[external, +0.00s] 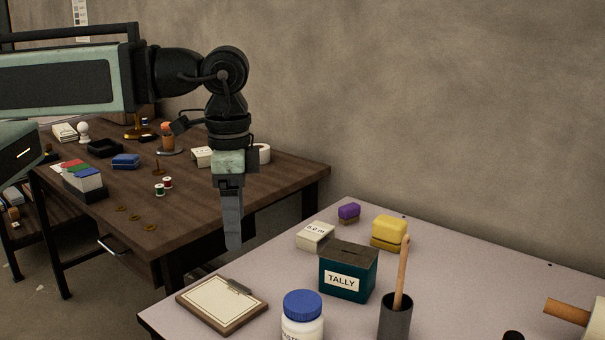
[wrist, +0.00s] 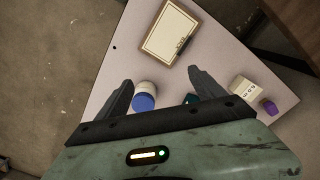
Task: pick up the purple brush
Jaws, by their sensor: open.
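The purple brush (external: 349,212) is a small block with a purple top and a brownish lower part. It stands near the back edge of the pale table, behind the teal tally box (external: 347,272). In the wrist view the purple brush (wrist: 269,107) shows at the right, outside my fingers. My gripper (external: 233,240) points down, left of the brush and higher than the table. In the wrist view my gripper (wrist: 160,82) has its two fingers wide apart, with nothing between them touching either finger.
A cream box (external: 315,235) stands just left of the brush, and a yellow block (external: 389,232) to its right. A clipboard (external: 222,303), a blue-lidded jar (external: 303,315) and a dark cup (external: 395,318) with a wooden stick are nearer. A brown table (external: 200,210) stands behind.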

